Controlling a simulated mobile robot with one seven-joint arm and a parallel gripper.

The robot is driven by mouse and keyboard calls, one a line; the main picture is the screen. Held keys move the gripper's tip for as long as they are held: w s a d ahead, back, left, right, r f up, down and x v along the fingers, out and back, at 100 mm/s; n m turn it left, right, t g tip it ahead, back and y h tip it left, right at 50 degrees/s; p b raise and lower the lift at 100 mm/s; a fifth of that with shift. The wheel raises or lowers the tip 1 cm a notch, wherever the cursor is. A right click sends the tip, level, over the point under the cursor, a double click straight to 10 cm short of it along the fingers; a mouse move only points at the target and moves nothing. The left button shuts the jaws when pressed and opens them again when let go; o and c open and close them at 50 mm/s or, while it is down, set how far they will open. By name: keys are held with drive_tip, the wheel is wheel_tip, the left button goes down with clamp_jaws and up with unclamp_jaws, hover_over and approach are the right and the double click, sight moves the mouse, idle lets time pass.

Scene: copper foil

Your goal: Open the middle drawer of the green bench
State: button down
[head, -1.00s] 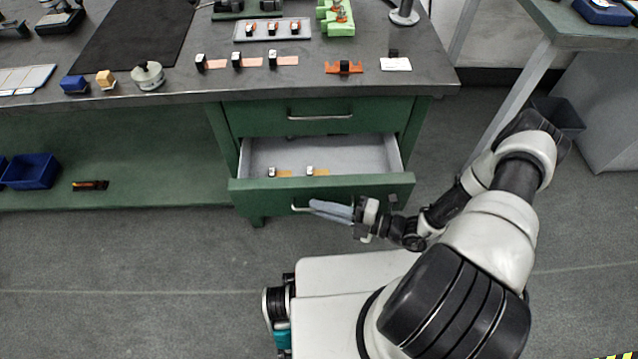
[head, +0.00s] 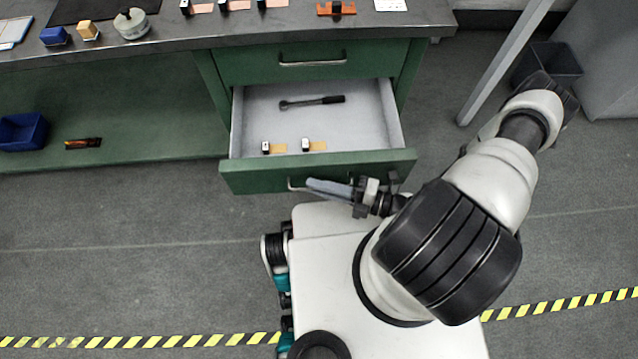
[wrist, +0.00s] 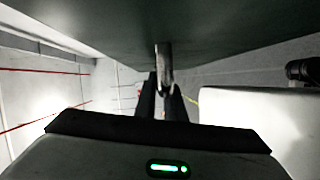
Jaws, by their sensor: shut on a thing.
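The green bench (head: 208,80) has a closed upper drawer (head: 290,64) under its top. Below it, the middle drawer (head: 245,181) stands pulled well out, its pale inside showing. My gripper (head: 312,186) is at the drawer's front, shut on the drawer handle (head: 291,185). In the wrist view the handle (wrist: 164,62) comes down between the two dark fingers (wrist: 167,95), under the green drawer front (wrist: 230,28). Part of the handle is hidden by the fingers.
A ratchet-like tool (head: 312,102) and two small tagged parts (head: 306,145) lie inside the drawer. A blue bin (head: 22,131) sits on the lower shelf at left. A grey table leg (head: 505,62) and dark bin (head: 547,68) stand at right. Floor at left is clear.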

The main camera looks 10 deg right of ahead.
drive_tip(key=c, duration=1.8)
unclamp_jaws()
drive_tip(key=shift+c, duration=0.2)
drive_tip(key=v, duration=1.7)
drive_tip(key=shift+d, duration=0.25)
drive_tip(key=shift+s+d, duration=0.1)
drive_tip(key=shift+s, duration=0.05)
